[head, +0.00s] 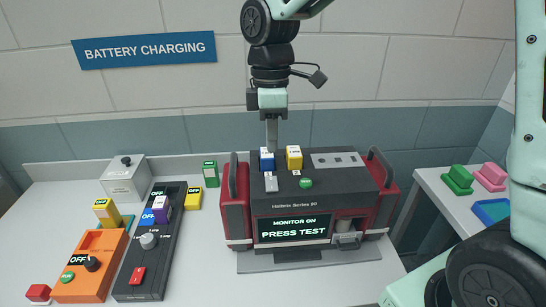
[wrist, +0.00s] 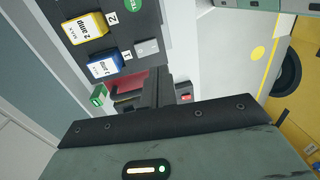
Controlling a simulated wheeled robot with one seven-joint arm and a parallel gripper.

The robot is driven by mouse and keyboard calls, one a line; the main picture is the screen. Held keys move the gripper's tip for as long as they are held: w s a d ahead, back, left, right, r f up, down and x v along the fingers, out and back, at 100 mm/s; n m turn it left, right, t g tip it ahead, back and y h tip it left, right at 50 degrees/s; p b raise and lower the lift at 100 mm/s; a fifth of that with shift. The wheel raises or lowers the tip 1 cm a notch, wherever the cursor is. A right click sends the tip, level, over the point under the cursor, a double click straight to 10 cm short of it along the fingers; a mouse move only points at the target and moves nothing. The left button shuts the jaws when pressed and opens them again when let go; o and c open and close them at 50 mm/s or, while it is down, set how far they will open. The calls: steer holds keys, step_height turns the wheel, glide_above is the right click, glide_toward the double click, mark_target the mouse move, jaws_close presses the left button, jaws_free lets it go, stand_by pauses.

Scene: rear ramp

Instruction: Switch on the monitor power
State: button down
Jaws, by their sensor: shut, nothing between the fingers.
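The red and black monitor (head: 292,205) stands on the table, with a lit screen (head: 292,229) reading "MONITOR ON" and "PRESS TEST". On its top are a grey switch (head: 271,183), a green button (head: 306,183), a blue 2 amp block (head: 267,160) and a yellow block (head: 294,158). My gripper (head: 272,146) is shut and empty, pointing down above the back left of the top, behind the blue block in the head view. In the wrist view its fingers (wrist: 157,88) appear beside the grey switch (wrist: 146,48). Whether the fingertips touch anything I cannot tell.
Left of the monitor are a black panel (head: 133,285) with a grey knob, an orange box (head: 84,280), and small green (head: 210,175) and yellow (head: 193,199) blocks. A side table (head: 450,207) at right holds green and pink pieces. The air above the monitor's right half is clear.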

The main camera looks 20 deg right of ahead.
steer(key=shift+s+a+r+b, duration=0.1)
steer(key=shift+s+r+b, duration=0.05)
steer(key=shift+r, duration=0.95)
steer(key=shift+s+r+b, duration=0.1)
steer(key=shift+r+b, duration=0.05)
steer(key=shift+r, duration=0.95)
steer(key=shift+a, duration=0.1)
